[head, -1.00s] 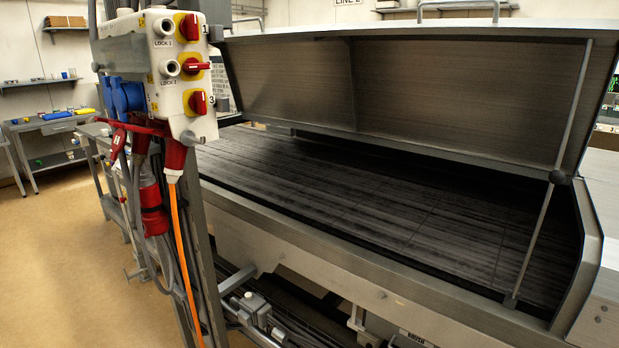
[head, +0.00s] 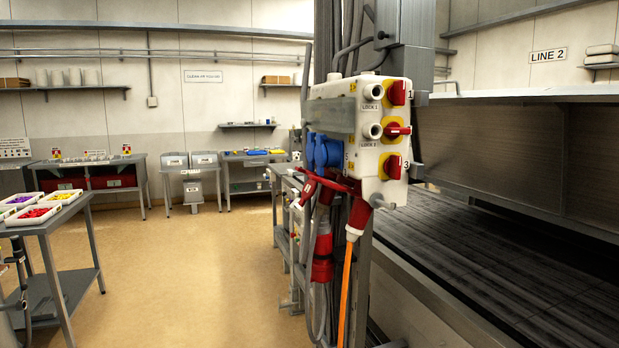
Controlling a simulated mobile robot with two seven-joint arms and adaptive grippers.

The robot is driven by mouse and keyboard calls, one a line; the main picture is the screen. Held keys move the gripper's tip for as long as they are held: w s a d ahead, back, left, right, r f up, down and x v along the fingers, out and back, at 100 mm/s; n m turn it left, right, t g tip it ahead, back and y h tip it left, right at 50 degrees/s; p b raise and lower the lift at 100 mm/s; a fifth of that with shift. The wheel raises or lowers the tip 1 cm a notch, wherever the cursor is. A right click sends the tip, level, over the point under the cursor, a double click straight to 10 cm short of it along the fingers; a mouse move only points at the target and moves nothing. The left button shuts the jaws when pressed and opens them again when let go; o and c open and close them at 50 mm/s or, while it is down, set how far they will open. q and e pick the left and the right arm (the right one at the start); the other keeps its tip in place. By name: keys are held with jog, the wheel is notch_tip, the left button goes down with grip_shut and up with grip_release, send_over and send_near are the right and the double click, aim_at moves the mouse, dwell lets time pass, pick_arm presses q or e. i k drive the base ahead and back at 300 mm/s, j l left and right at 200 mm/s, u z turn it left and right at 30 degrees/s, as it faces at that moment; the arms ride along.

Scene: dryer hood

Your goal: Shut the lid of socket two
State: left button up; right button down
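A white socket box (head: 352,130) hangs on a grey post in the head view. Its front carries red rotary switches on yellow plates; the top switch (head: 397,93) is marked 1 and the bottom switch (head: 393,167) 3. The middle switch (head: 395,132) has its handle sideways, beside a lock labelled LOCK 2. Blue socket covers (head: 326,151) are on the left side. Red lids (head: 310,188) stick out below the box, and a red plug (head: 359,215) with an orange cable hangs there. I cannot tell which lid is socket two's. Neither gripper is identifiable in view.
The dryer (head: 480,230) with its raised hood stands at the right, close behind the box. A table (head: 48,222) with trays of coloured parts stands at the left. Open brown floor (head: 190,270) lies between. Grey cables hang below the box.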

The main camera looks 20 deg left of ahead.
aim_at(307, 172)
jog(key=i+u, duration=0.2)
jog(key=u, duration=0.15)
jog(key=i+l+u, duration=0.1)
jog(key=u, duration=0.2)
jog(key=i+l+u, duration=0.15)
jog(key=u, duration=0.2)
jog(key=i, duration=0.1)
